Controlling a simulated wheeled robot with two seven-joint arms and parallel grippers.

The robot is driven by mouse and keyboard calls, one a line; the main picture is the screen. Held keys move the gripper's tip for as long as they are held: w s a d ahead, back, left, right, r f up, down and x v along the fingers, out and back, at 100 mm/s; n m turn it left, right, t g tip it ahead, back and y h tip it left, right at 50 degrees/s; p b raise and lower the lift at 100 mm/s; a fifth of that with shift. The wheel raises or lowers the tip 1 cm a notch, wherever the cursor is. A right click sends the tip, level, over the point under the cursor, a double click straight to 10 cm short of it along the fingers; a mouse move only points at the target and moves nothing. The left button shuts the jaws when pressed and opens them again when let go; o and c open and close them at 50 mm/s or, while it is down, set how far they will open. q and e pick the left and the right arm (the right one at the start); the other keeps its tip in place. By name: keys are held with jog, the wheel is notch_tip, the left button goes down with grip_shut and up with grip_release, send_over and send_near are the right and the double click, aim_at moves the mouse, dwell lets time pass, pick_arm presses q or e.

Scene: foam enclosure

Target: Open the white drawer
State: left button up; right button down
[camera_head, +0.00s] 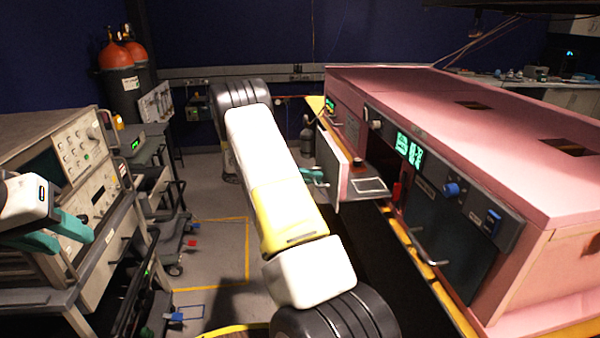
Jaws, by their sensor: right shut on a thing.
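The white drawer (328,158) is in the front of the pink enclosure (475,125). Its white front panel stands out from the enclosure, with part of the drawer's body and a dark gap showing behind it. My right gripper (314,175), with teal fingers, is at the handle on this panel and shut on it. My own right arm hides much of that gripper. My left gripper (67,236) is at the far left, apart from the drawer, with its teal fingers spread and nothing seen between them.
A dark lower door with a handle (430,250) is nearer on the enclosure. A grey instrument bench (88,270) stands at the left, close to my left gripper. Orange-topped gas cylinders (122,75) stand at the back left. Floor between bench and enclosure is mostly clear.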

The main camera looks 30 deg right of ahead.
jog(key=f+v, duration=0.2)
jog(key=v, duration=0.7)
jog(key=shift+a, duration=0.45)
jog(key=shift+w, duration=0.1)
jog(key=c, duration=1.5)
grip_release()
jog(key=v, duration=0.7)
jog(key=shift+a, duration=0.4)
jog(key=shift+w+r, duration=0.1)
